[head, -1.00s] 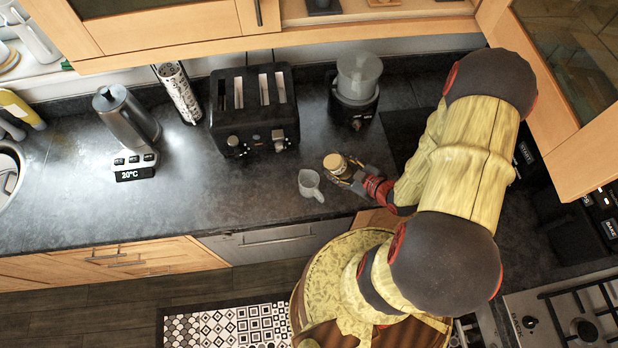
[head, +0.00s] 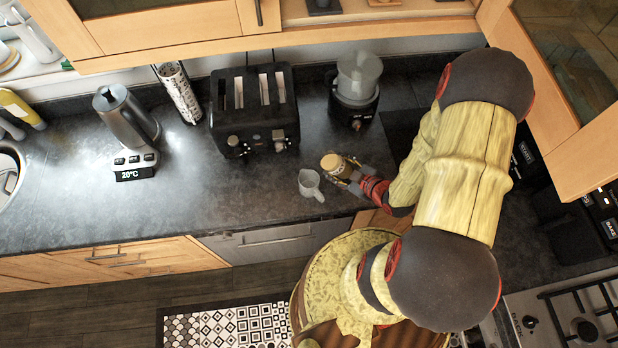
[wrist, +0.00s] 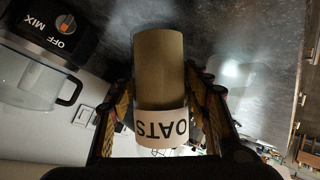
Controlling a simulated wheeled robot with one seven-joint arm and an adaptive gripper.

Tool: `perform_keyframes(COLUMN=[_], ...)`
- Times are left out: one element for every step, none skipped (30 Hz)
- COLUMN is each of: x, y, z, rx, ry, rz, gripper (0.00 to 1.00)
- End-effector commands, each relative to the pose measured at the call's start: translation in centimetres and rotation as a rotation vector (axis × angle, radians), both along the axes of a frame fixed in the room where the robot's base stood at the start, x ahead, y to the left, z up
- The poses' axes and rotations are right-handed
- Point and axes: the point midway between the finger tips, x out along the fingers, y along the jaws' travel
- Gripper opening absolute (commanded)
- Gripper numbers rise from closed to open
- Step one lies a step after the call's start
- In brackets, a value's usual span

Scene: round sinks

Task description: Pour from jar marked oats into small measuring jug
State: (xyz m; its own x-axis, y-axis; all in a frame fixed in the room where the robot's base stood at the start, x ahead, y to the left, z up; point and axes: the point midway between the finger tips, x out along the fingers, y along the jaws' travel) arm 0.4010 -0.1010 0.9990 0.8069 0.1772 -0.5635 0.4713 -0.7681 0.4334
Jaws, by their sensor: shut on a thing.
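The jar marked oats (head: 331,163) is held above the counter, just right of the small measuring jug (head: 311,185). In the wrist view the oats jar (wrist: 159,75) is a tan cylinder with a white band, and the word OATS reads upside down. My gripper (head: 346,175) is shut on the jar, with one finger on each side. The jug is small, pale and upright on the counter, with its handle toward the front right. The jar is close to the jug but apart from it in the head view. I cannot tell whether the jar's mouth is open.
A black toaster (head: 254,110) and a blender (head: 357,90) stand behind the jug. A kettle (head: 127,118) is at the left on its base. The counter (head: 230,195) left and front of the jug is clear. Wall cabinets (head: 165,30) overhang the back.

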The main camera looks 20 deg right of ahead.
Motion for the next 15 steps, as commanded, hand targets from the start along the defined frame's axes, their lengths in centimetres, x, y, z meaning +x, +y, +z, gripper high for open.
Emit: perform_keyframes(x=[0.07,0.07,0.08,0.08,0.08,0.07,0.06,0.06,0.06,0.06,0.07,0.08,0.09,0.09,0.08], y=[-0.01,0.00,0.02,0.04,0.06,0.09,0.11,0.13,0.16,0.16,0.18,0.19,0.20,0.22,0.23], z=[0.17,0.23,0.30,0.35,0.39,0.45,0.50,0.54,0.60,0.65,0.70,0.78,0.84,0.89,0.95], rx=[-0.006,-0.008,-0.011,-0.014,-0.016,-0.020,-0.021,-0.023,-0.026,-0.029,-0.031,-0.035,-0.038,-0.040,-0.043], ry=[-0.002,-0.002,-0.003,-0.002,-0.002,-0.002,-0.002,-0.002,-0.002,-0.002,-0.001,-0.002,-0.002,-0.001,-0.002], rz=[0.000,0.000,0.001,0.002,0.002,0.002,0.001,0.002,0.001,0.001,0.001,0.001,0.001,0.001,0.001], gripper=[0.09,0.09,0.09,0.09,0.09,0.09,0.09,0.09,0.09,0.09,0.09,0.09,0.09,0.09,0.09])
